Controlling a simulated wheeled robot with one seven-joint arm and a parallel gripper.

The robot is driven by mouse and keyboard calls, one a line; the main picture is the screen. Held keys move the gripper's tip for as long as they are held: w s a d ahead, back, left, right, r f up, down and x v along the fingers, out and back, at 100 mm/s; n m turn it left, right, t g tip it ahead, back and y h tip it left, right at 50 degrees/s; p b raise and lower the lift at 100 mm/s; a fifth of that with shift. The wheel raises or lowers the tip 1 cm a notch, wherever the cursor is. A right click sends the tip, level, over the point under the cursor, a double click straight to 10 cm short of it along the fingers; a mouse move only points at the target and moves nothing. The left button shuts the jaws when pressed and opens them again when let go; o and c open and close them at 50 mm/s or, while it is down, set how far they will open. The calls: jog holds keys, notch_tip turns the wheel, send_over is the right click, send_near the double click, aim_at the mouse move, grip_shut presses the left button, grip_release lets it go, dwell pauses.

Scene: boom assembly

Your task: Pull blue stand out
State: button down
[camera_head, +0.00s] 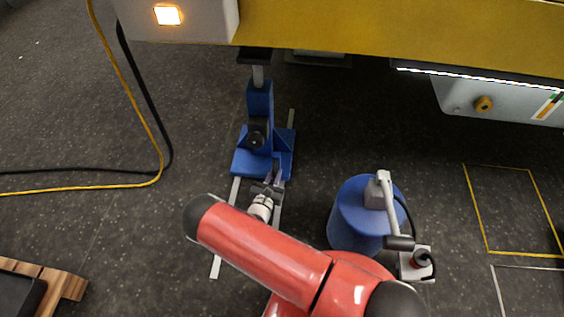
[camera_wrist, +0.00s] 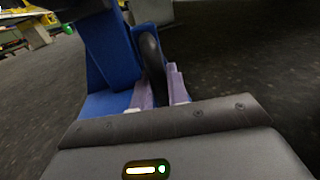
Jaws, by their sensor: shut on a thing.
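The blue stand (camera_head: 260,97) stands upright on the floor under the yellow boom, with a wide blue base and a grey post reaching up toward the boom's underside. A dark round handle shows on its near face; it also shows in the wrist view (camera_wrist: 151,58). My gripper (camera_head: 274,178) is at the near side of the stand's base. In the wrist view its two fingers (camera_wrist: 160,88) are shut on the dark handle, with the blue stand (camera_wrist: 108,50) close behind and to the left. The exact finger contact is partly hidden.
Two pale floor rails (camera_head: 224,228) run under the stand toward me. The yellow boom (camera_head: 400,38) hangs overhead. A blue drum (camera_head: 348,215) stands right of my arm. Cables (camera_head: 150,90) lie at left, and a wooden pallet (camera_head: 65,285) sits lower left. Floor left of the rails is clear.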

jog(key=d+v, duration=0.3)
jog(key=v, duration=1)
jog(key=s+d+p+v, duration=0.1)
jog(key=d+v, duration=0.2)
jog(key=v, duration=1.1)
jog(key=shift+s+a, duration=0.45)
jog(key=shift+s, duration=0.05)
jog(key=c, duration=1.4)
grip_release()
jog(key=shift+c, duration=0.2)
jog(key=v, duration=0.7)
jog(key=shift+s, duration=0.35)
jog(key=shift+a, duration=0.2)
